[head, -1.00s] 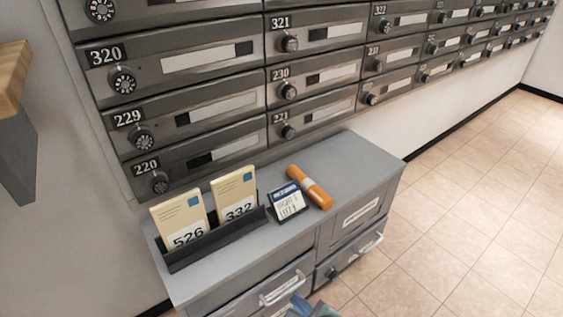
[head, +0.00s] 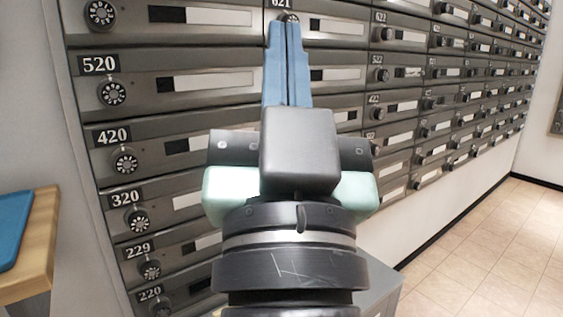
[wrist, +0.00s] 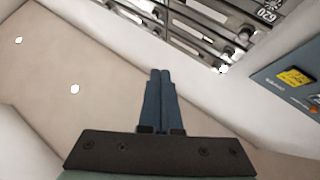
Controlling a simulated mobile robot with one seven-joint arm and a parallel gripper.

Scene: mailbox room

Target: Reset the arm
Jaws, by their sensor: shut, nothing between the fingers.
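My gripper (head: 288,30) is raised in front of the wall of mailboxes in the head view, its blue fingers pointing up and pressed together. Nothing is between the fingers. In the wrist view the shut fingers (wrist: 160,75) point toward a pale surface with small bright spots, which looks like the ceiling. My arm and gripper body hide the middle of the mailbox wall and most of the cabinet.
Grey mailboxes (head: 220,82) with numbered dials fill the wall. A wooden ledge (head: 40,240) with a blue item (head: 12,228) is at the left edge. A corner of the grey cabinet (head: 385,290) shows below. Tiled floor (head: 480,250) is clear at right.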

